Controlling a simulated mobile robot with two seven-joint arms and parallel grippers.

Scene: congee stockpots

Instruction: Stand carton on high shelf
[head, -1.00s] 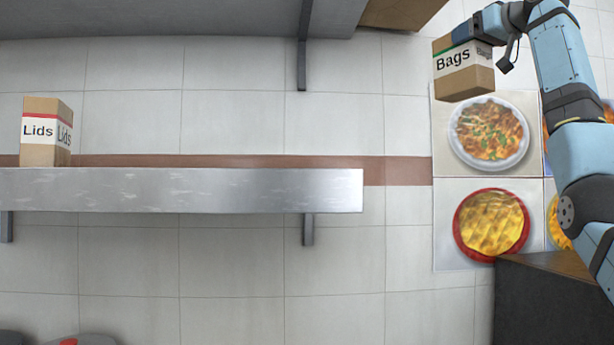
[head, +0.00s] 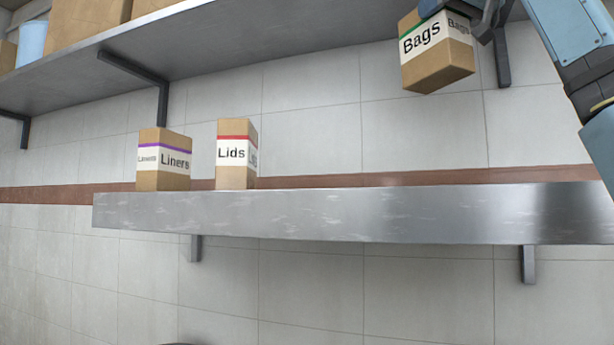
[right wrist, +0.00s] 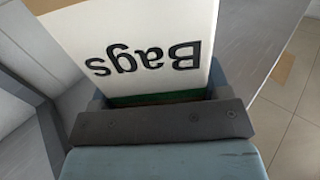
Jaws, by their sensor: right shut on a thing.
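The Bags carton (head: 436,58), brown with a white label and green stripe, is in my right gripper (head: 452,8) at the upper right of the head view. It is held in the air, slightly tilted, with the gripper at its top. In the right wrist view the carton (right wrist: 150,50) fills the space at the jaws, its label upside down. A steel shelf (head: 340,215) runs across the middle, below the carton. A higher grey shelf (head: 260,45) runs along the top of the head view. My left gripper is not in view.
A Liners carton (head: 163,160) and a Lids carton (head: 236,155) stand upright side by side on the left part of the steel shelf. Its right part is clear. Larger boxes (head: 88,18) and a light blue container (head: 31,42) stand on the higher shelf's left.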

